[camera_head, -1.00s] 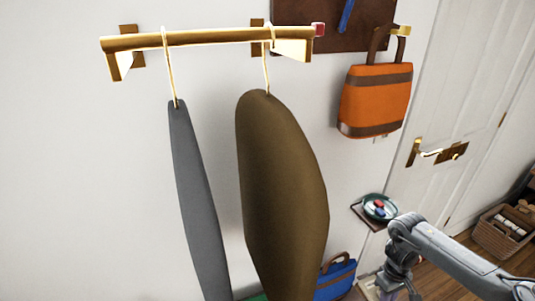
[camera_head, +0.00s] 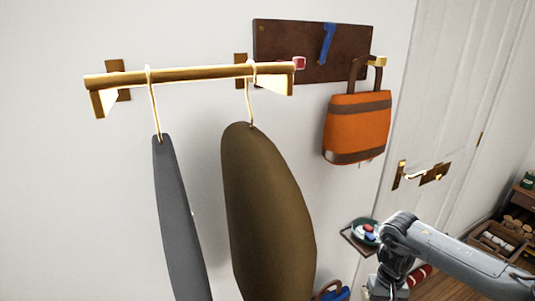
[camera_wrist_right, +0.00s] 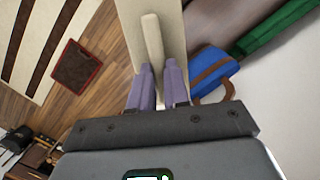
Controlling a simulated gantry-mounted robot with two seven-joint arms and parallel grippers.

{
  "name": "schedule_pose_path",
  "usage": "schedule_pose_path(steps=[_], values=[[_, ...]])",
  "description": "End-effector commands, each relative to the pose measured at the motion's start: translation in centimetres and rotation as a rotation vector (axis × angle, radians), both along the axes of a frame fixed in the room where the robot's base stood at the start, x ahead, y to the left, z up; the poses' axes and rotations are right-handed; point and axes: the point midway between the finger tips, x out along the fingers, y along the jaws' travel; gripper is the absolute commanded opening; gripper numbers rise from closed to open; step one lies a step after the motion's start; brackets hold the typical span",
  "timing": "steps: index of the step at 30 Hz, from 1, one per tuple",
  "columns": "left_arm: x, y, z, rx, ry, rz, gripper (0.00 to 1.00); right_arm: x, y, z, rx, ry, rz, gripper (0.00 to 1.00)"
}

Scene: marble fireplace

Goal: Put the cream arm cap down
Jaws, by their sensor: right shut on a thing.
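In the right wrist view, my right gripper (camera_wrist_right: 159,68) has its two purple fingers shut on the cream arm cap (camera_wrist_right: 152,40). A pale rounded bar shows just beyond the fingertips, against a wider pale panel. I cannot tell whether that panel is part of the cap or a surface behind it. In the head view my right arm comes in at the lower right, and its fingers and the cap are hidden below the picture's edge. My left gripper is not in view.
A gold rail (camera_head: 190,73) on the wall bears a grey flat shape (camera_head: 180,220) and a brown one (camera_head: 265,210). An orange bag (camera_head: 357,128) hangs to their right. A small dish shelf (camera_head: 359,237) is beside my arm. A blue bag (camera_wrist_right: 213,72) lies near my right gripper.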

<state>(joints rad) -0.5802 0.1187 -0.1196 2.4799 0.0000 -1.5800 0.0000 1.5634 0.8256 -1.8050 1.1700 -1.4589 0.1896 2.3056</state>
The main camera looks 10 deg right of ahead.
Motion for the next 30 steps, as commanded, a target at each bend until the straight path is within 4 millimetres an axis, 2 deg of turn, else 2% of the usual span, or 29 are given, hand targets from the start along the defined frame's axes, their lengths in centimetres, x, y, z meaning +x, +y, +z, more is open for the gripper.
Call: schedule_pose_path(steps=[1, 6, 12, 18, 21, 28, 30], values=[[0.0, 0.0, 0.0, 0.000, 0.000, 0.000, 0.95, 0.5, 1.6, 0.0, 0.000, 0.000, 0.033, 0.00], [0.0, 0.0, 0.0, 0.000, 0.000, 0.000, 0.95, 1.8, 7.2, 0.0, 0.000, 0.000, 0.143, 0.00], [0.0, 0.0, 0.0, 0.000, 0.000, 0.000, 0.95, 2.6, 13.8, 0.0, 0.000, 0.000, 0.272, 0.00], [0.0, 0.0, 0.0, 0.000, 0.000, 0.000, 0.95, 2.7, 18.6, 0.0, 0.000, 0.000, 0.365, 0.00], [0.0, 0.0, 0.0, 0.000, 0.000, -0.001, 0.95, 2.5, 20.7, 0.0, 0.000, 0.000, 0.404, 0.00], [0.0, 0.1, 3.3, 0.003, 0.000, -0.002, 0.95, 2.6, 20.5, 4.5, 0.003, -0.008, 0.414, 0.00], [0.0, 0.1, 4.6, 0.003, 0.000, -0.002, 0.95, 2.7, 20.5, 6.5, 0.005, -0.013, 0.423, 0.00]])
